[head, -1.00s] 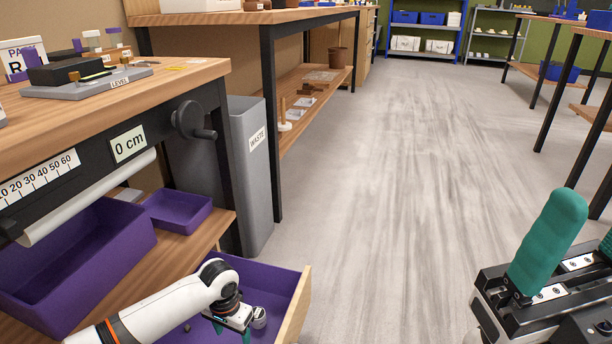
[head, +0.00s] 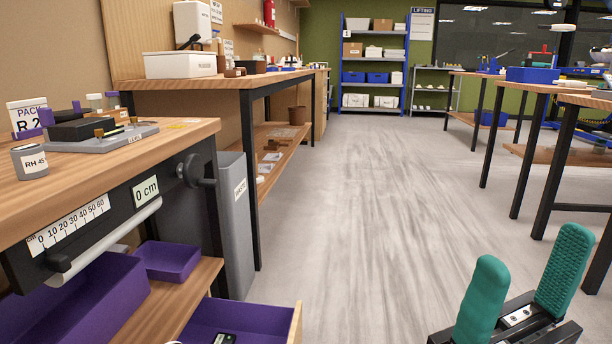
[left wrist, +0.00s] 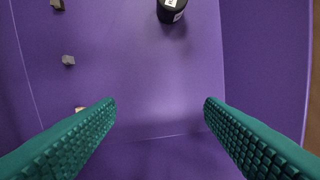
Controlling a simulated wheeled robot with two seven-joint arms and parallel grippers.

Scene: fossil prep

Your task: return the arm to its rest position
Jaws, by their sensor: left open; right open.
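My right gripper (head: 522,284) is at the lower right of the head view, its two teal fingers apart with nothing between them. My left gripper does not clearly show in the head view now. In the left wrist view its two teal fingers (left wrist: 160,118) are spread wide and empty above the purple interior of a drawer (left wrist: 150,80).
The open drawer (head: 297,322) juts out at the bottom of the head view. A workbench with a height scale (head: 68,226) stands at left, with a grey waste bin (head: 238,230) behind it. Tables stand at right. The grey floor (head: 370,200) between is clear.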

